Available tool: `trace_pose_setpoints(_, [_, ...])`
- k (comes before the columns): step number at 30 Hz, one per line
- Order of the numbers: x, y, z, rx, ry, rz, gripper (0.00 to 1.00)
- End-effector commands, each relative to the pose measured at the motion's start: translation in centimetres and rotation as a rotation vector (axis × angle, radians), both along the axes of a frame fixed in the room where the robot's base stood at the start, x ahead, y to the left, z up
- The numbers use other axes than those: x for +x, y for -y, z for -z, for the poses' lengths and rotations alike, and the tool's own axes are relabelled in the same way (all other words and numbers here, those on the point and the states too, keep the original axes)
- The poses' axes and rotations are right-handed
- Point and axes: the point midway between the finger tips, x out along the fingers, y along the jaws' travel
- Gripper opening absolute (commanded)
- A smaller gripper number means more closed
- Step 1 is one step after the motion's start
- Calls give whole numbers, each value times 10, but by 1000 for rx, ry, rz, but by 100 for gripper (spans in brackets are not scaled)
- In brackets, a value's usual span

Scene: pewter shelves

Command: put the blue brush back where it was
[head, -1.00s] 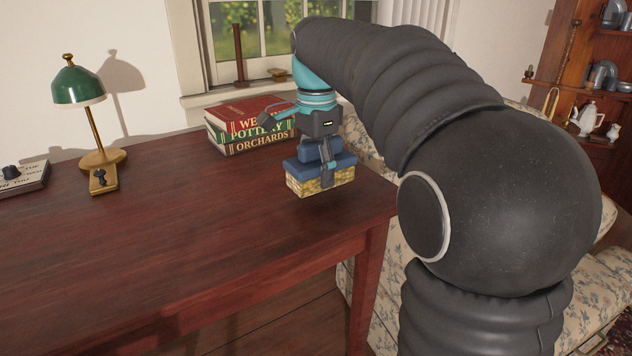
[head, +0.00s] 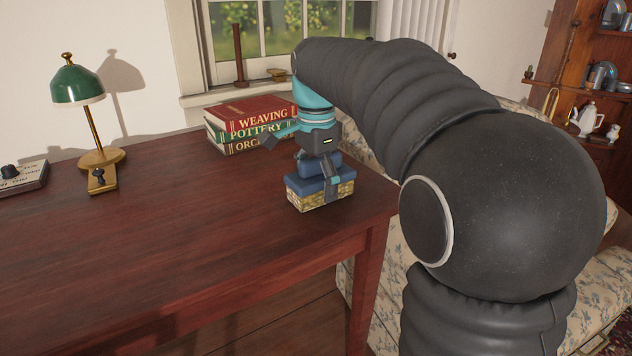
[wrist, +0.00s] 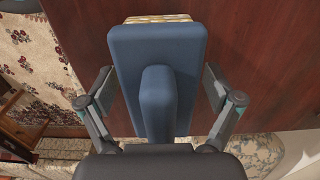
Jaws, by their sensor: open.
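The blue brush (head: 309,184) has a blue block and handle over pale yellow bristles. It rests on the right end of the dark red desk (head: 190,233), bristles down. In the wrist view the brush (wrist: 151,47) fills the middle, its raised handle pointing at the camera. My gripper (head: 300,160) is open above the brush. In the wrist view its fingers (wrist: 160,108) stand apart on either side of the handle, with a gap to it on both sides. The brush's underside is hidden.
Stacked books (head: 250,125) stand behind the brush, near the window. A green lamp (head: 78,84), a brass piece (head: 101,180) and a small sign block (head: 22,178) are at the left. The middle of the desk is clear. A flowered sofa (head: 587,275) stands beyond the right edge.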

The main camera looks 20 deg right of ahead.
Motion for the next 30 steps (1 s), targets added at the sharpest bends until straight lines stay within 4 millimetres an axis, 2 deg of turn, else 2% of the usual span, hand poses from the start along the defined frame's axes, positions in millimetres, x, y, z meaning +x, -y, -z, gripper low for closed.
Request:
trace_pose_setpoints(5, [0, 0, -7, 0, 1, 0, 91])
trace_pose_setpoints(8, [1, 0, -20, 0, 3, 0, 91])
trace_pose_setpoints(18, [1, 0, -88, 0, 3, 0, 91])
trace_pose_setpoints(21, [1, 0, -103, 0, 1, 0, 91])
trace_pose_setpoints(25, [1, 0, -116, 0, 1, 0, 91])
trace_pose_setpoints(30, [0, 0, -123, 0, -1, 0, 91])
